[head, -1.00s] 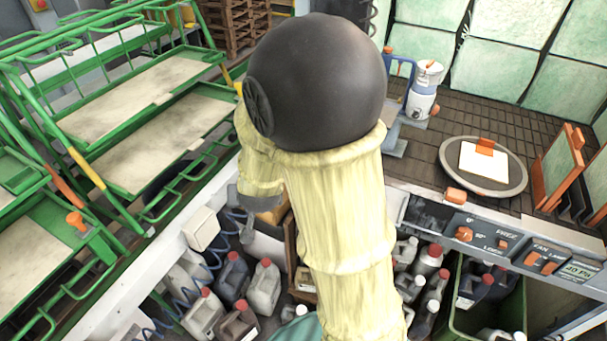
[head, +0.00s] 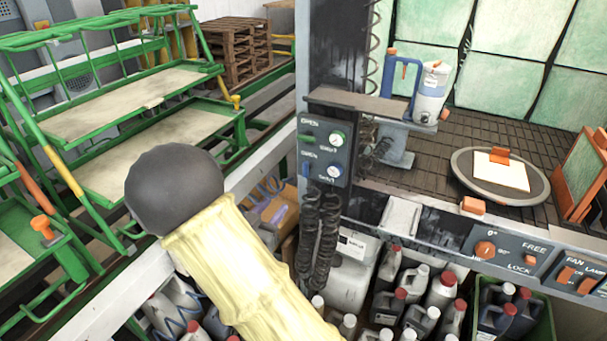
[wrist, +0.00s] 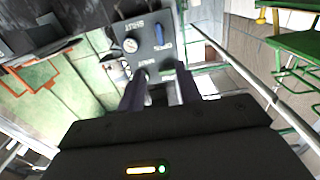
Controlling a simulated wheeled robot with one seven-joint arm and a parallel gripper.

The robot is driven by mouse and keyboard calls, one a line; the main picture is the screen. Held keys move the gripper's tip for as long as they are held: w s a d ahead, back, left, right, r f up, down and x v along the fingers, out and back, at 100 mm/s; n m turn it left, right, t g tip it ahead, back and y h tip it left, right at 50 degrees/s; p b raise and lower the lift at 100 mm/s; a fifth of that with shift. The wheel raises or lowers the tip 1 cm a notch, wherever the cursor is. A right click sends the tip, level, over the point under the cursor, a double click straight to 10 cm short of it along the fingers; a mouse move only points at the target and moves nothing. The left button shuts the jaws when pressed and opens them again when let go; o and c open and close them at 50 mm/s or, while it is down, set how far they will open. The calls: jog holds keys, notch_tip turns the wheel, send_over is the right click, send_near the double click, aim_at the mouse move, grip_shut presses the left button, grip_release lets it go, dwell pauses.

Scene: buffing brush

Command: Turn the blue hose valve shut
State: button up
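The blue valve handle (head: 306,168) is on the lower left of a grey panel (head: 318,150) on the dark post in the head view. It looks upright, beside a round gauge (head: 334,171) and OPEN and SHUT lettering. In the wrist view the panel appears upside down, with the blue handle (wrist: 159,34) ahead of my fingers. My gripper (wrist: 160,78) is open, its two dark fingers apart below the panel in that picture. No contact with the handle shows. My gripper is not visible in the head view.
A small green handle (head: 306,137) and another gauge (head: 337,139) are above the blue handle. Black coiled hoses (head: 320,235) hang under the panel. A shelf (head: 370,104) juts out above it. Green racks (head: 150,150) stand left; several jugs (head: 440,292) are below.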

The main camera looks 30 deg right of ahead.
aim_at(305, 170)
jog(key=p+x, duration=0.1)
jog(key=x, duration=1.6)
jog(key=shift+w+d, duration=0.2)
jog(key=shift+c, duration=0.2)
jog(key=c, duration=0.7)
